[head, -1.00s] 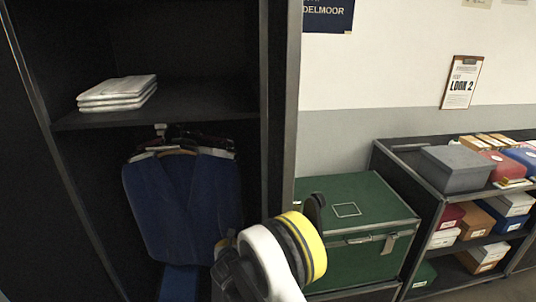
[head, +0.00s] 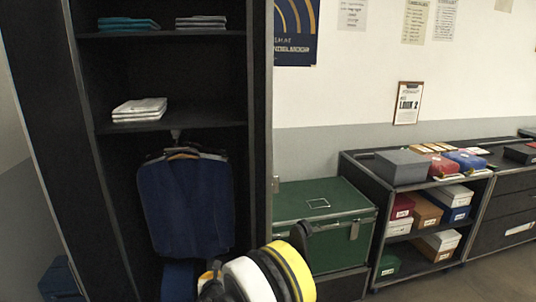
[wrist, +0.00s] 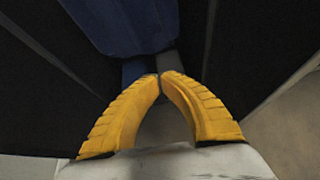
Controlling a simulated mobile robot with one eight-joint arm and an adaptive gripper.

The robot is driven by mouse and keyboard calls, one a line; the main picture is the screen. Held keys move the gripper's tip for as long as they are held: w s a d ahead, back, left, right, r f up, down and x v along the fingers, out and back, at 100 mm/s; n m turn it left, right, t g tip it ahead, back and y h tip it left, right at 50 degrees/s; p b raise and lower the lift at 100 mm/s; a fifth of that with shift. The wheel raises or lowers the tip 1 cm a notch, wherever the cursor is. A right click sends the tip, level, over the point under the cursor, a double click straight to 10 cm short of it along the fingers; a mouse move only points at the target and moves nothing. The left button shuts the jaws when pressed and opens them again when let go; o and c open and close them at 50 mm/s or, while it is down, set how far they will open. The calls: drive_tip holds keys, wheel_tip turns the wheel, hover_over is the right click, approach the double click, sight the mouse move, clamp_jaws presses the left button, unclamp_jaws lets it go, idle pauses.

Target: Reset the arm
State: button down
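My gripper (wrist: 159,76) shows in the wrist view as two yellow ribbed fingers whose tips meet or nearly meet, with nothing visible between them. Beyond the tips are the blue garment (wrist: 125,25) and the dark wardrobe interior. In the head view my arm rises at the bottom centre, in front of the wardrobe's right edge; the fingers are not clear there. The blue garments (head: 185,205) hang on hangers from a rail in the black wardrobe (head: 258,130), apart from my arm in the head view.
Folded white cloths (head: 140,109) lie on the wardrobe shelf, with teal cloths (head: 128,24) higher up. A green trunk (head: 320,205) stands right of my arm. A shelf unit (head: 365,180) with several boxes, including a grey box (head: 402,167), stands farther right. Floor shows at the lower right.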

drive_tip(key=w+d+r+m+g+h, duration=0.1)
drive_tip(key=d+r+m, duration=0.7)
drive_tip(key=d+r, duration=0.3)
drive_tip(key=s+d+r+m+g+h, duration=0.1)
drive_tip(key=s+d+r+m, duration=0.35)
drive_tip(key=d+r, duration=0.2)
drive_tip(key=s+d+r+m, duration=0.4)
drive_tip(key=d+r+m, duration=0.2)
drive_tip(key=r, duration=0.1)
drive_tip(key=s+d+r+m+g, duration=0.2)
drive_tip(key=s+d+r+m, duration=0.2)
drive_tip(key=s+d+m, duration=0.8)
drive_tip(key=s+d+f+m, duration=0.1)
drive_tip(key=s+m, duration=0.2)
drive_tip(key=s, duration=0.5)
drive_tip(key=s+d+f+m, duration=0.1)
drive_tip(key=s+m, duration=0.3)
drive_tip(key=s, duration=0.4)
drive_tip(key=shift+d+f+g, duration=0.35)
drive_tip(key=shift+g, duration=0.05)
